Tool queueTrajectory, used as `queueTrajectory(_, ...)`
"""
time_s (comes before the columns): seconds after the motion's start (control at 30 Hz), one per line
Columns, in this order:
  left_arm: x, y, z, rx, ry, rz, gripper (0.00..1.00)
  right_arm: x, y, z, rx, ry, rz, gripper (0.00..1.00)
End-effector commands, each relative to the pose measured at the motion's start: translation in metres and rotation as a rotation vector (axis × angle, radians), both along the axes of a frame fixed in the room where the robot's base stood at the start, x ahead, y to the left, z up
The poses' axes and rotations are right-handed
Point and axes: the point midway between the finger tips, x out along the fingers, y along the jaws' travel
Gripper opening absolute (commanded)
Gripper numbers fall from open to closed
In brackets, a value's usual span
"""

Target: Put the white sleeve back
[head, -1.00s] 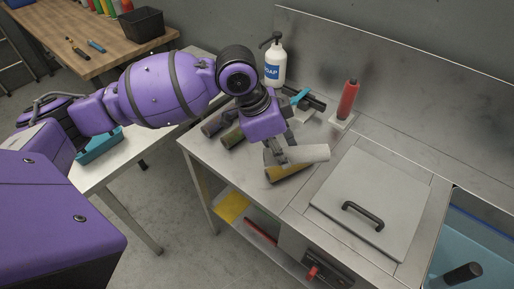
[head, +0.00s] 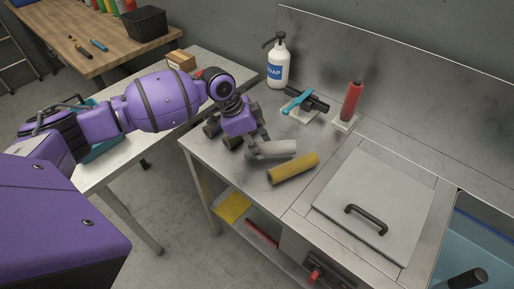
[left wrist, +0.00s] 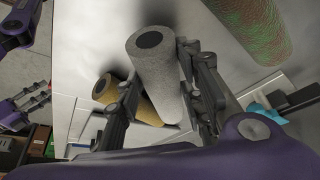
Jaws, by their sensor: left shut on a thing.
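The white sleeve (head: 277,149) is a pale roller tube held between the fingers of my left gripper (head: 257,142). In the left wrist view the white sleeve (left wrist: 158,75) points its hollow end at the camera, with a finger on each side. I cannot tell whether it touches the steel bench (head: 250,185). A yellow sleeve (head: 293,168) lies on the bench just in front of it. My right gripper (left wrist: 38,100) seems to show small at the left of the left wrist view; its jaws are unclear.
A red sleeve (head: 351,101) stands upright on a white base. A blue-handled tool (head: 297,101) and a soap bottle (head: 278,66) are behind. A lid with a black handle (head: 372,205) is at right.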

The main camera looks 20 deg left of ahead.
Motion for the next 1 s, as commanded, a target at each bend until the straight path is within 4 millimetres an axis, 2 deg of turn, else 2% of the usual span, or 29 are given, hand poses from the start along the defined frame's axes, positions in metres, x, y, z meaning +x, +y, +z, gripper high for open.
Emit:
queueTrajectory(0.03,-0.001,0.0,-0.01,0.0,0.004,0.002,0.09,-0.001,0.0,-0.001,-0.001,0.002,-0.001,0.4)
queueTrajectory(0.1,-0.001,0.0,-0.016,0.001,0.001,0.001,0.09,-0.002,-0.001,-0.001,0.0,0.004,-0.001,0.4)
queueTrajectory(0.47,-0.001,0.0,-0.021,0.001,0.001,0.0,0.09,-0.003,-0.001,-0.002,-0.002,0.005,-0.001,0.4)
queueTrajectory(0.5,-0.001,0.0,-0.021,0.001,0.0,0.0,0.38,-0.002,-0.001,-0.002,-0.002,0.004,-0.001,0.4)
queueTrajectory(0.63,-0.001,0.0,-0.02,0.001,0.0,0.0,0.54,0.001,-0.001,0.0,-0.003,-0.001,0.002,0.4)
queueTrajectory(1.0,0.0,0.0,-0.015,0.002,-0.001,0.001,0.54,0.008,-0.001,0.003,-0.004,-0.014,0.006,0.4)
